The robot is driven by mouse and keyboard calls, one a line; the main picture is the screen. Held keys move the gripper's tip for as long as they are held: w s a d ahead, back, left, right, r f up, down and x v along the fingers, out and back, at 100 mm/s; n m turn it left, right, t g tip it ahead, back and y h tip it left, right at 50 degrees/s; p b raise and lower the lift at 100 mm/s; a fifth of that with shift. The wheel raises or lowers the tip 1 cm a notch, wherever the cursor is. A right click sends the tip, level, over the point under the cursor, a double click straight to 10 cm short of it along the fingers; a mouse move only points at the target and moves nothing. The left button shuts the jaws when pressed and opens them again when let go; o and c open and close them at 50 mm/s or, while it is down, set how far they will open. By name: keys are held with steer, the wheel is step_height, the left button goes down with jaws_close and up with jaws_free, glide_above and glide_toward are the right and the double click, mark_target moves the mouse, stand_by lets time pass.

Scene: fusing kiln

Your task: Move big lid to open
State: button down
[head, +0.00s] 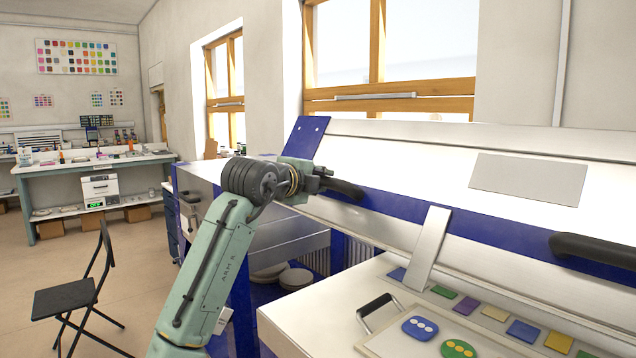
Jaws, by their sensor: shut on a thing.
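The big lid (420,160) is a wide white panel with a blue band along its front, filling the right half of the head view. It is tilted up, with a gap between its lower edge and the kiln bed (300,318). Two black handles sit on the blue band, a left one (350,190) and a right one (595,249). My gripper (322,180) is shut on the left handle. The fingertips are small and partly hidden against the dark handle. How far the lid can still travel cannot be told.
A metal strut (430,245) stands between bed and lid. A board with a black handle (378,308) and coloured glass pieces (420,328) lies on the bed. A folding chair (75,295) and workbench (95,180) are at left, with open floor between.

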steer(key=c, duration=1.4)
jaws_free()
steer(key=v, duration=1.2)
steer(key=shift+a, duration=0.1)
